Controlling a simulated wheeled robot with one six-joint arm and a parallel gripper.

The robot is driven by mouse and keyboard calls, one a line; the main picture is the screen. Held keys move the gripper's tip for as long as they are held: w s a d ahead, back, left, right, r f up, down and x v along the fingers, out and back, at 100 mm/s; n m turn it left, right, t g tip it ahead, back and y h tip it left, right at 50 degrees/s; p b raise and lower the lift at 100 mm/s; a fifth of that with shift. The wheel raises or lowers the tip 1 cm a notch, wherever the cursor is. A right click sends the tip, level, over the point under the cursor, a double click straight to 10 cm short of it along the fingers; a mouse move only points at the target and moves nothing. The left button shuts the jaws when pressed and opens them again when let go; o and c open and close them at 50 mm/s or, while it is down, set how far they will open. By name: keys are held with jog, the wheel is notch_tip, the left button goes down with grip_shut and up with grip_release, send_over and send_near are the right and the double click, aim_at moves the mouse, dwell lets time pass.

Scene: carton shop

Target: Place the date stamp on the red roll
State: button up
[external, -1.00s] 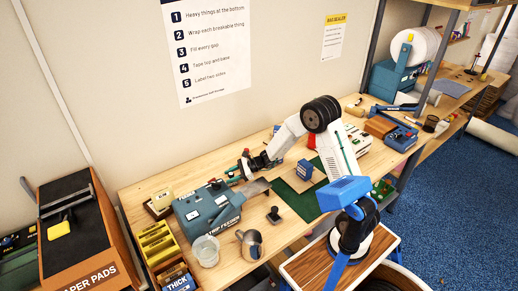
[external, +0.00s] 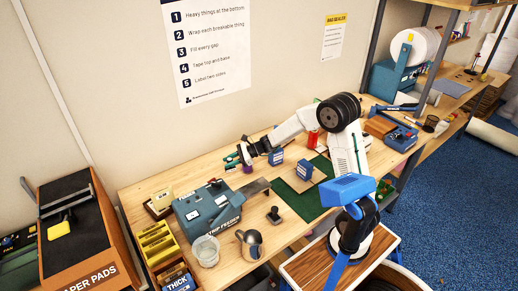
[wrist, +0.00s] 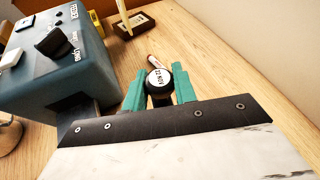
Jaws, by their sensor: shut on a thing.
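The date stamp (wrist: 158,80) is in my gripper (wrist: 160,88). In the wrist view its round white face reads "22 NOV", and the teal fingers stand on either side of it. In the external view my gripper (external: 238,157) is over the back of the bench, behind the strip feeder; the stamp is too small to make out clearly there. A red upright thing, which looks like the red roll (external: 313,138), stands at the back of the bench to the right, partly hidden by my arm. My gripper is well apart from it.
The teal strip feeder (external: 210,208) stands close in front of my gripper. Blue boxes (external: 276,156) (external: 304,169) stand near the green mat (external: 290,200). A dark stamp-like thing (external: 273,214), a metal jug (external: 249,243) and a clear cup (external: 206,249) are nearer the front.

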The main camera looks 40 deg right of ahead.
notch_tip(320, 180, up, 14)
jog(key=s+d+m+t+h, duration=0.2)
jog(key=d+m+t, duration=0.1)
jog(key=d, duration=1.2)
jog(key=s+d+m+t+h, duration=0.2)
jog(key=d+m+h, duration=0.1)
jog(key=d, duration=1.2)
jog(key=s+d+m+t+h, duration=0.1)
jog(key=s+d+m+h, duration=0.2)
jog(key=s+d, duration=0.45)
jog(key=s+d+m+t+h, duration=0.2)
jog(key=s+d, duration=0.3)
jog(key=d, duration=0.5)
notch_tip(320, 180, down, 6)
jog(key=w+d, duration=0.2)
jog(key=w, duration=0.2)
jog(key=w+d, duration=0.2)
jog(key=w, duration=0.3)
jog(key=w+d+f, duration=0.1)
jog(key=w+d, duration=0.1)
jog(key=w, duration=0.3)
jog(key=shift+w+d, duration=0.2)
notch_tip(320, 180, down, 4)
jog(key=shift+r, duration=0.25)
jog(key=shift+f, duration=0.15)
